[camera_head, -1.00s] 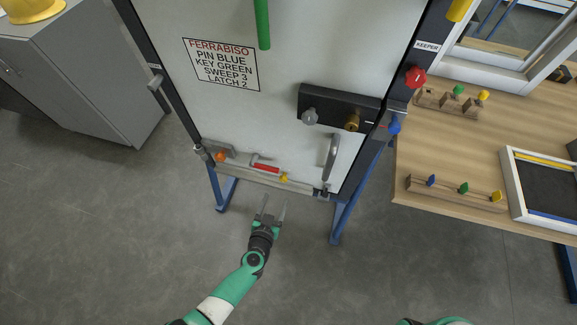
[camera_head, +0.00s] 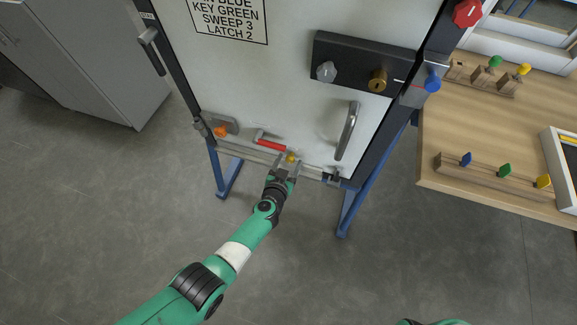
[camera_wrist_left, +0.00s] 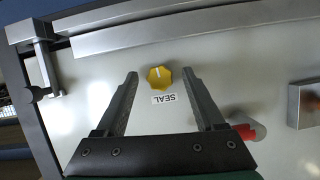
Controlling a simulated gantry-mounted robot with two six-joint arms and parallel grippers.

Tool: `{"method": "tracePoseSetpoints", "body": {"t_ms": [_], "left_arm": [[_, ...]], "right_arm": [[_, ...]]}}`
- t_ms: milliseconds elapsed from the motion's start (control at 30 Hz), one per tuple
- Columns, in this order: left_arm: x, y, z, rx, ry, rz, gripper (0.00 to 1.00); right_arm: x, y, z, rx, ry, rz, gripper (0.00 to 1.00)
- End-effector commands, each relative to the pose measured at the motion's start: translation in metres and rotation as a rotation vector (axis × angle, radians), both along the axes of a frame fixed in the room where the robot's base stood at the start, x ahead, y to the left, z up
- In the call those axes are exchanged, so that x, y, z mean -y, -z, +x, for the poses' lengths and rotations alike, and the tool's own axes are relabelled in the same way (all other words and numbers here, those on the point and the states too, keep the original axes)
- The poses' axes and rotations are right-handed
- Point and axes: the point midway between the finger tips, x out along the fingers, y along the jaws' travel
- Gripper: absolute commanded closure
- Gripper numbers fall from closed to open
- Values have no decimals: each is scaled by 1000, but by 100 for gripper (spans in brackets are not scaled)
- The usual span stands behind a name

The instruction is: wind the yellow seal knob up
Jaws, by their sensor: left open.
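The yellow seal knob (camera_head: 291,158) sits low on the white door panel, just right of the red-handled lever. In the left wrist view the knob (camera_wrist_left: 159,77) is yellow and faceted with a pale mark, beside a label reading SEAL. My left gripper (camera_head: 286,166) is at the door's lower edge, its fingers pointing at the knob. In the left wrist view the open left gripper (camera_wrist_left: 160,76) has one finger on either side of the knob, with gaps to both; I cannot tell how near the tips are to the panel. My right gripper is not in view.
A red-handled lever (camera_head: 270,145) is close left of the knob, and an orange knob (camera_head: 221,131) is farther left. A grey door handle (camera_head: 347,131) stands out at the right. A wooden table (camera_head: 440,130) with key racks is at the right.

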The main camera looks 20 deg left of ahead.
Motion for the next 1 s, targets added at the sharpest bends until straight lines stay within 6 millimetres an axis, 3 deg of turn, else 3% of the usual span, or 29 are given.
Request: {"method": "tracePoseSetpoints", "body": {"t_ms": [200,233,600,1000], "left_arm": [[0,-1,0,0,0,0,30],[0,-1,0,0,0,0,33],[0,-1,0,0,0,0,100],[-1,-2,0,7,-1,-40,100]], "right_arm": [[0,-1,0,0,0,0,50],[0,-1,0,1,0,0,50],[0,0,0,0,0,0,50],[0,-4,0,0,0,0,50]]}}
